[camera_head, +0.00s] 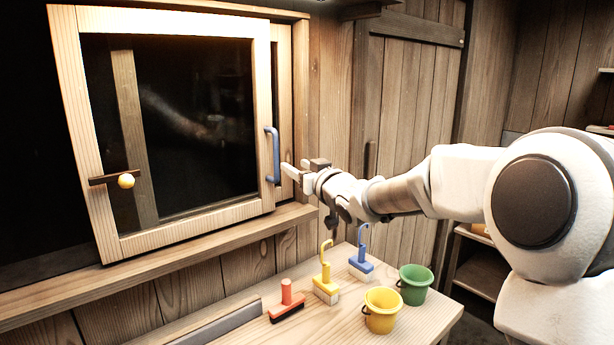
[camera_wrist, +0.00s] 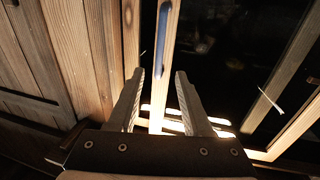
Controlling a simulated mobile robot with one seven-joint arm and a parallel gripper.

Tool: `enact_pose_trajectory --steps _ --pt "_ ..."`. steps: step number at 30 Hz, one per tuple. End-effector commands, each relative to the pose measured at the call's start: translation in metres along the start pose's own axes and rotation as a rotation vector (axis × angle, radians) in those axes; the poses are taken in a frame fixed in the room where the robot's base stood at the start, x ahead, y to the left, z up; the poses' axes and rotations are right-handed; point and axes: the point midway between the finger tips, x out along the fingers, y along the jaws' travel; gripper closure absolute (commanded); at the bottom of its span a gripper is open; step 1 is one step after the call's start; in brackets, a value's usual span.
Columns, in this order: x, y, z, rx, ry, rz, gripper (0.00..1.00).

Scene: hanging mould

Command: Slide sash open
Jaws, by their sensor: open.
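The sash (camera_head: 190,228) is a light wooden frame around dark glass, in the head view's left half. A blue upright bar handle (camera_head: 271,155) is on its right stile. A dark bar with a yellow knob (camera_head: 126,181) crosses the sash's left stile. My gripper (camera_head: 287,172) is just right of the handle, its fingers pointing at it. In the wrist view my gripper (camera_wrist: 159,76) is open and empty. The blue handle (camera_wrist: 161,40) shows ahead between the two fingers, apart from them. I cannot tell exactly how far away it is.
Below the sill (camera_head: 170,255), a wooden bench (camera_head: 350,328) holds a red-handled brush (camera_head: 287,300), a yellow brush (camera_head: 326,285), a blue brush (camera_head: 361,265), a yellow bucket (camera_head: 382,310) and a green bucket (camera_head: 414,285). A plank door (camera_head: 405,110) stands behind my arm.

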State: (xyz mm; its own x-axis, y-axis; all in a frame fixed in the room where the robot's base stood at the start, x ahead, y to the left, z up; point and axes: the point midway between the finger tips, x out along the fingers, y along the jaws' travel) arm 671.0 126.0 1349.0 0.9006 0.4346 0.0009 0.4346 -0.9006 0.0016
Motion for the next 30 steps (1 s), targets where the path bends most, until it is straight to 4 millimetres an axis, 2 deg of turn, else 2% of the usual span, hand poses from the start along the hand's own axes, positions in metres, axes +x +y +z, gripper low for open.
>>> enact_pose_trajectory --steps 3,9,25,28,30 --pt "-0.020 0.000 0.000 -0.003 -0.001 0.002 0.50" --pt "-0.038 0.000 0.000 -0.002 0.000 0.000 0.50" --pt "-0.047 -0.001 0.004 -0.008 -0.032 0.025 0.50" --pt "-0.061 0.000 0.013 -0.019 -0.109 0.092 0.50" --pt "-0.079 0.002 0.022 -0.021 -0.189 0.161 0.50"
